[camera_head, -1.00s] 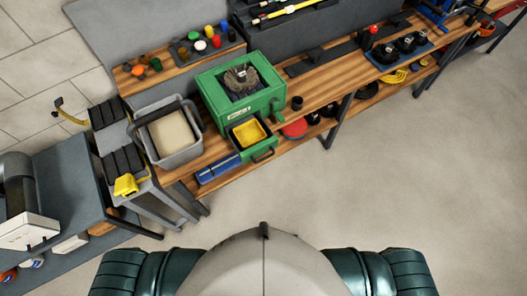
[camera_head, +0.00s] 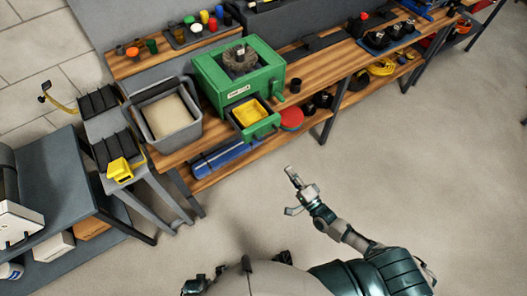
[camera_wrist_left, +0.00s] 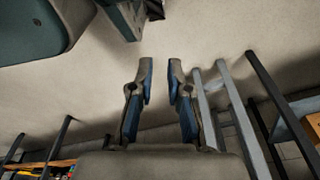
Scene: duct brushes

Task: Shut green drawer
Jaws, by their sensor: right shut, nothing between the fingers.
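The green drawer (camera_head: 263,128) stands pulled out from the front of the green cabinet (camera_head: 215,75) on the wooden bench. A yellow tray (camera_head: 247,113) shows inside it. My right gripper (camera_head: 291,172) is shut and empty over the floor, in front of the bench, below and right of the drawer and apart from it. My left gripper shows only partly at the bottom of the head view. In the left wrist view my left gripper (camera_wrist_left: 161,68) has its two fingers apart with nothing between them, over bare floor.
A grey bin (camera_head: 190,131) stands left of the cabinet. A blue case (camera_head: 220,158) and a red round thing (camera_head: 291,118) lie on the lower shelf. Black parts stand farther right on the bench. The floor in front is clear.

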